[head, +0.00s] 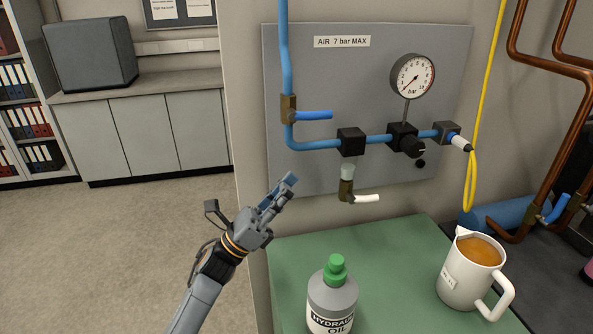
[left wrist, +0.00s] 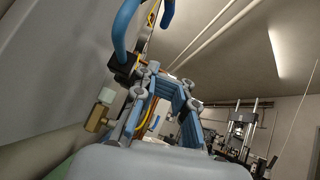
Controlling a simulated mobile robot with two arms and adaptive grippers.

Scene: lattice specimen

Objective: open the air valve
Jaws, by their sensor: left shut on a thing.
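The air valve (head: 289,108) is a brass body on the vertical blue pipe. Its blue lever (head: 314,115) points right, across the pipe. My left gripper (head: 288,182) is in front of the panel, below and apart from this lever, its fingers pointing up and right. It is shut, but I cannot make out what lies between the fingers. In the left wrist view its blue-grey fingers (left wrist: 167,88) lean together near a curved blue pipe. My right gripper does not show.
The grey panel (head: 455,60) carries a gauge (head: 412,77), a black regulator knob (head: 413,148) and a yellow hose (head: 486,95). A green-capped hydraulic oil bottle (head: 333,300) and a white jug (head: 468,272) of amber liquid stand on the green worktop (head: 290,262). Floor left of the panel is clear.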

